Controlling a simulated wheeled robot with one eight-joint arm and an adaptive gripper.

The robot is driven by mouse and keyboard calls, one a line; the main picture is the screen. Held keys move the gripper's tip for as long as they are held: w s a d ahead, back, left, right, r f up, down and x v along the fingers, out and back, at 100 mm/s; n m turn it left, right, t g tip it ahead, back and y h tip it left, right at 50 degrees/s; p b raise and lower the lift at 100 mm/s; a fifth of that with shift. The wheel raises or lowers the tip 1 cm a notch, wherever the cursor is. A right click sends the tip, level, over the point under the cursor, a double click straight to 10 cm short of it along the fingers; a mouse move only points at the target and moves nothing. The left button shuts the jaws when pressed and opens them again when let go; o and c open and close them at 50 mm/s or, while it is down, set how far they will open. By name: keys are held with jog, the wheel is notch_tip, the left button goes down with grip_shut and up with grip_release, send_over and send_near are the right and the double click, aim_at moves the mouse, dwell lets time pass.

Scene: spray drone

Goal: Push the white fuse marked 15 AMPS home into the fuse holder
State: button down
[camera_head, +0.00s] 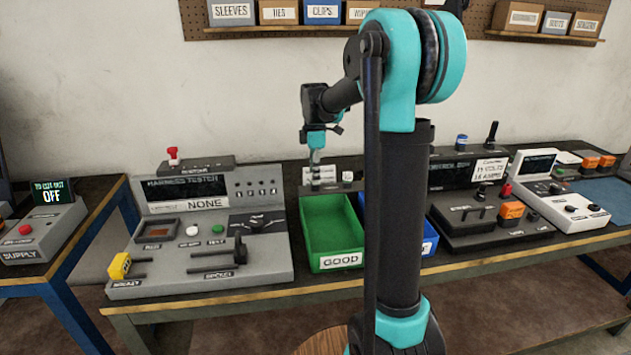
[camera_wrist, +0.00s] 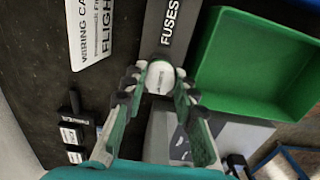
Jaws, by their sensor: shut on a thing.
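My gripper (camera_wrist: 158,82) points down over a dark strip lettered FUSES (camera_wrist: 170,36), behind the green bin. Its fingertips close around a white round-topped piece (camera_wrist: 160,72), which looks like the fuse. No 15 AMPS mark is readable on it. In the head view my gripper (camera_head: 316,168) is small and low over the same spot, and the piece in it cannot be made out. I cannot tell whether the piece still touches the strip. I cannot pick out the fuse holder in either view; my arm covers part of the bench.
The green GOOD bin (camera_head: 334,228) stands just in front of my gripper, with a blue bin (camera_head: 429,237) partly behind my arm. The harness tester (camera_head: 205,262) is at left. A control box with a card (camera_head: 489,169) is at right. Two black labelled pieces (camera_wrist: 72,144) lie nearby.

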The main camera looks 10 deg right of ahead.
jog(key=shift+r, duration=2.7)
